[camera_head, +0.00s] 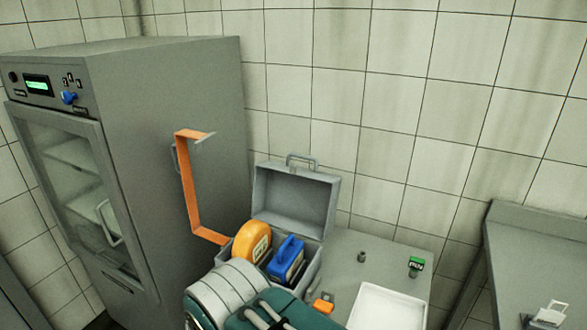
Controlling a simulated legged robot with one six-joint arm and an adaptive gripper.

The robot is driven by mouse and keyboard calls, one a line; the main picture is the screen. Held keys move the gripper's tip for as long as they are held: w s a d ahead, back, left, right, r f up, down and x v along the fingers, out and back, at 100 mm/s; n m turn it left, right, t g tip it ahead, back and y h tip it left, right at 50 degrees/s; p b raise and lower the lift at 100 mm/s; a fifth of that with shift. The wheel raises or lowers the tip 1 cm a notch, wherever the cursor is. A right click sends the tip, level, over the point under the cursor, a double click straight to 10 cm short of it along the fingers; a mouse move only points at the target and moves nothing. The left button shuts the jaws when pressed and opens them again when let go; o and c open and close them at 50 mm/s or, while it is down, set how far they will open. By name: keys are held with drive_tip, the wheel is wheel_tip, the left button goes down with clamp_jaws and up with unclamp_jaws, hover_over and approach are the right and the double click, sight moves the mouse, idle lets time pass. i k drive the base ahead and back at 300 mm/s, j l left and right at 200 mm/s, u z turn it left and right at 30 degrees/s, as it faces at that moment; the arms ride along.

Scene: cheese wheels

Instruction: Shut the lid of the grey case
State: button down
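The grey case (313,273) stands on the grey table with its lid (296,198) raised upright, leaning back toward the tiled wall. A metal handle (301,159) is at the lid's top edge. Inside the open case are a yellow-orange rounded item (251,243) and a blue item (286,258), both rising above the rim. My own white and teal parts cover the case's lower left front. I see no gripper fingers in this view.
A tall grey cabinet (195,130) with a glass door stands at left. An orange angled strip (188,195) rises between it and the case. On the table (385,255) are a white tray (388,308), a green-topped item (415,266) and a small orange item (322,305). Another grey surface (535,255) is at right.

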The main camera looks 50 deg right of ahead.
sight(299, 201)
drive_tip(key=i+j+z, duration=0.2)
drive_tip(key=z, duration=0.2)
drive_tip(key=i+j+z, duration=0.1)
drive_tip(key=j+z, duration=0.65)
drive_tip(key=i+j+z, duration=0.1)
drive_tip(key=j+z, duration=0.25)
drive_tip(key=j, duration=0.2)
